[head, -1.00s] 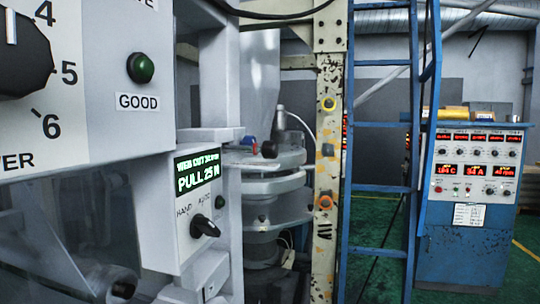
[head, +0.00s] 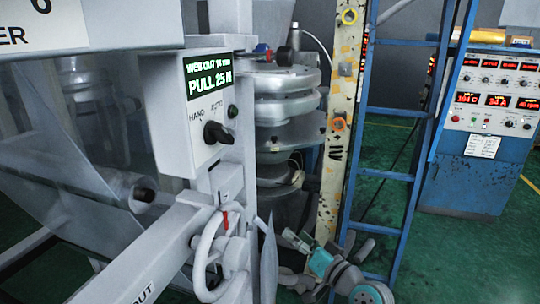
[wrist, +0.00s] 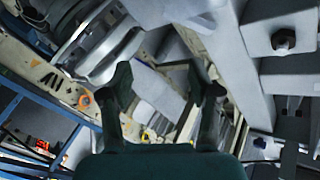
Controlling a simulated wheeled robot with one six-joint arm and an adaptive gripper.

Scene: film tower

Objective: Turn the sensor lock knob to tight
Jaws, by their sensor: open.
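No knob in view is readably marked as the sensor lock or as tight. A black selector knob (head: 216,132) sits on the grey control box (head: 200,155) under a green display reading "PULL 25 N", with HAND lettered at its left. In the wrist view a dark knob (wrist: 283,40) stands on a grey plate at upper right; I cannot tell which knob it is. My gripper (wrist: 166,88) is open and empty, its dark fingers apart, with the dark knob off to their right. In the head view my teal and grey arm shows at bottom centre; its fingers are not clear there.
A grey handwheel (head: 208,250) with a red mark stands below the box, near a grey beam (head: 150,255). A worn cream post (head: 338,130) and a blue ladder (head: 390,113) stand to the right. A blue cabinet (head: 468,180) is beyond. Green floor lies between.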

